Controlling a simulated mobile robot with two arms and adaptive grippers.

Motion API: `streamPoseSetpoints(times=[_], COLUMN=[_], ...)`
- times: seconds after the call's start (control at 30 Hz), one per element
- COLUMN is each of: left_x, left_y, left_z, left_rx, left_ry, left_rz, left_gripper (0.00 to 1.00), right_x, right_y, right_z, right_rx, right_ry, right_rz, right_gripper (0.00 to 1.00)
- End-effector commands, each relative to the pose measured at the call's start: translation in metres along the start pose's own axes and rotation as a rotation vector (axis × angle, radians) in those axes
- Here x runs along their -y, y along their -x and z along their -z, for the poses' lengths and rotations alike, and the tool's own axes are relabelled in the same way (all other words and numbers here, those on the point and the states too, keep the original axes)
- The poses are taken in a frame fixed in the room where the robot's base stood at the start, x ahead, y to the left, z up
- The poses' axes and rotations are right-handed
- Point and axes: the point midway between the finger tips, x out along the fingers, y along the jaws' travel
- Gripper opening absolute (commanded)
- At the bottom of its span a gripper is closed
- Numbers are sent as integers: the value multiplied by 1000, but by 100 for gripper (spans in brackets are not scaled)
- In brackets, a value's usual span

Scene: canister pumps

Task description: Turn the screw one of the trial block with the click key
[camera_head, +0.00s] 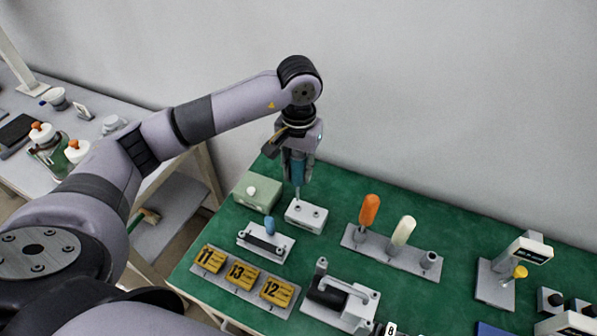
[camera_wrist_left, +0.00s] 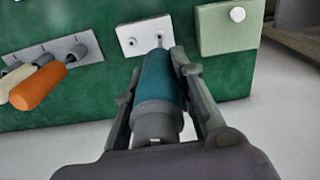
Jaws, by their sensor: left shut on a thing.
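The trial block (camera_head: 307,219) is a small white block with two dark round screws on its top, on the green mat. It also shows in the wrist view (camera_wrist_left: 145,28). My left gripper (camera_head: 297,178) points down above it, shut on the click key (camera_wrist_left: 153,85), which has a teal handle (camera_head: 297,170) and a thin shaft. The key stands about upright in the head view. Its tip is at the screw nearest the green box; I cannot tell whether it is seated. The other screw (camera_wrist_left: 131,42) is uncovered. My right gripper is not in view.
A pale green box (camera_head: 258,193) with a white knob stands close left of the block. A grey holder (camera_head: 390,252) with orange and cream handles is to the right. In front are a blue-knobbed fixture (camera_head: 266,242), yellow numbered blocks (camera_head: 242,272) and a grey device (camera_head: 340,302).

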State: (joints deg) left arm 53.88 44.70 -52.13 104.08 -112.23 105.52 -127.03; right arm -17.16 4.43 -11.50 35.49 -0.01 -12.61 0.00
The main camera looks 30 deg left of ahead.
Motion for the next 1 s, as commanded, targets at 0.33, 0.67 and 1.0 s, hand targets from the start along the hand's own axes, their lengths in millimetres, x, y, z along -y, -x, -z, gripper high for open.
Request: streamPoseSetpoints(times=[0.33,0.67,1.0], left_x=[0,0,0], left_y=[1,18,31], left_z=[0,1,0], left_rx=[-1,-4,-2], left_ry=[1,1,1], left_rz=[0,0,0], left_gripper=[0,0,0], right_x=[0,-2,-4], right_y=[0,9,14], right_z=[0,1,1], right_rx=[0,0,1], right_ry=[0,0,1], right_rz=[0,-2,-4], right_gripper=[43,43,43])
